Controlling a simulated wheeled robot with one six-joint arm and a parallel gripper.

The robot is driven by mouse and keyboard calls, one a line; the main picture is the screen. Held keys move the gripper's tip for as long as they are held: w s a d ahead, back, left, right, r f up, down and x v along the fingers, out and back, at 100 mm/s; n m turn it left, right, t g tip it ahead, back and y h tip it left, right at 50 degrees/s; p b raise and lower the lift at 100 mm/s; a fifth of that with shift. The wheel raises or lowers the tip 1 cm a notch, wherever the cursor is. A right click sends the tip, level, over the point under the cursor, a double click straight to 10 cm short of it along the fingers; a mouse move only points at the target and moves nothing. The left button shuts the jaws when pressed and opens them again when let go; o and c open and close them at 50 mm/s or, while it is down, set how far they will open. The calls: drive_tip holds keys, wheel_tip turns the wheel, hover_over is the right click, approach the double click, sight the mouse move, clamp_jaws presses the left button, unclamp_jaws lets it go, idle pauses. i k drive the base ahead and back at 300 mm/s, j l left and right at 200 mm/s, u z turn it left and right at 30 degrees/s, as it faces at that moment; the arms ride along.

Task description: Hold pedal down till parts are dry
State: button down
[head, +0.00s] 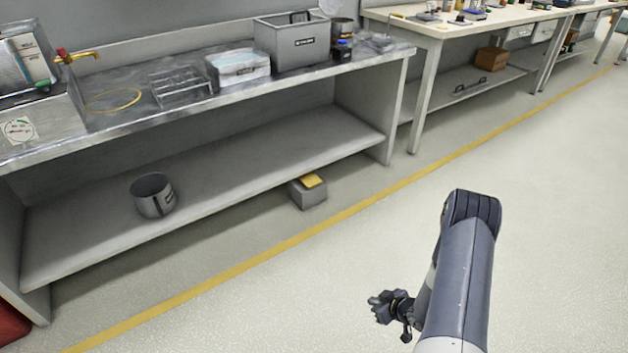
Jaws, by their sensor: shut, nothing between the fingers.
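The pedal looks to be the yellow plate (313,181) on top of a small grey box (308,195). The box sits on the floor at the front edge of the metal bench, beside the yellow floor line. My gripper (376,305) is shut and empty. It hangs over the open floor in front of the bench, to the lower right of the pedal and well apart from it. The parts to be dried cannot be made out for certain; a wire rack (180,86) stands on the bench top.
The metal bench (130,119) holds a grey bin (300,45), a white tub (238,69) and a brass tap (76,56). A steel pot (153,195) stands on its lower shelf. A yellow line (250,262) runs along the floor. The floor around my gripper is clear.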

sight(309, 179)
drive_tip(key=i+j, duration=0.15)
drive_tip(key=i, duration=0.3)
drive_tip(key=i+j, duration=0.2)
drive_tip(key=i, duration=0.25)
drive_tip(key=i+j, duration=0.15)
drive_tip(key=i, duration=0.3)
drive_tip(key=i+j+z, duration=0.1)
drive_tip(key=i, duration=0.3)
drive_tip(key=i+j, duration=0.25)
drive_tip(key=i, duration=0.2)
